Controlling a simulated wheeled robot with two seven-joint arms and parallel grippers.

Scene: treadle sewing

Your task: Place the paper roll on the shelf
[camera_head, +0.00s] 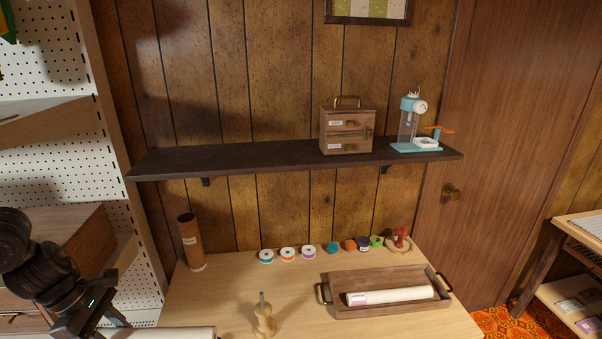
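A white paper roll (392,296) with a small purple label lies lengthwise in a wooden tray (372,308) on the right of the table. Another pale roll (160,333) shows at the bottom left edge, mostly cut off by the frame. The dark wall shelf (235,158) runs above the table, and its left and middle stretch is bare. My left gripper (100,318) is low at the left, beside or over the pale roll. Its fingers are not clear, so I cannot tell whether it grips that roll. My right gripper is out of view.
On the shelf stand a small drawer box (347,138) and a teal device (408,128). A brown tube (190,242) stands upright at the table's back left. Several small spools, a red pincushion (402,238) and a wooden spindle (264,318) are on the table (225,285).

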